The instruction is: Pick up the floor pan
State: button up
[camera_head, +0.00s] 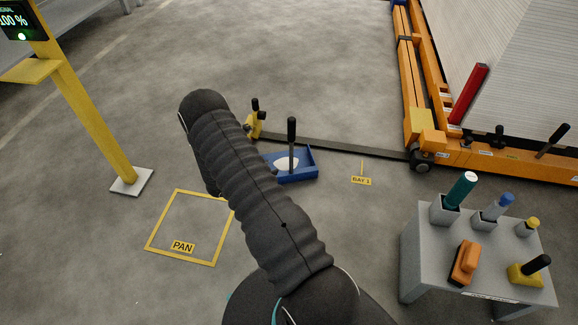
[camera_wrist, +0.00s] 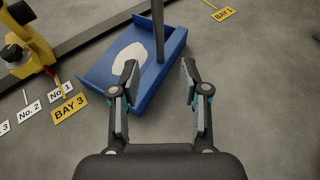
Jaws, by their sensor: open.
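The floor pan is a blue shallow tray (camera_head: 299,175) with a black upright handle (camera_head: 291,132) and a pale patch inside. It sits on the floor beyond my arm, partly hidden by it in the head view. In the wrist view the pan (camera_wrist: 92,76) lies ahead, its near corner by my left finger, and its dark handle post (camera_wrist: 158,30) rises beyond the fingertips. My gripper (camera_wrist: 160,72) is open, with nothing between its fingers. In the head view my arm hides the gripper.
A dark floor rail (camera_head: 340,146) runs behind the pan, with a yellow device (camera_head: 254,125) at its left end. A yellow floor square marked PAN (camera_head: 214,263) is empty. A grey tool stand (camera_head: 420,262) is at right, a yellow post (camera_head: 95,125) at left.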

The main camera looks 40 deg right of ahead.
aim_at(292, 158)
jog(key=shift+r+x, duration=0.15)
jog(key=shift+x, duration=3.2)
jog(key=shift+r+x, duration=0.2)
jog(key=shift+x, duration=3.15)
jog(key=shift+w+d, duration=0.1)
jog(key=shift+d, duration=0.05)
grip_shut()
jog(key=shift+r, duration=0.15)
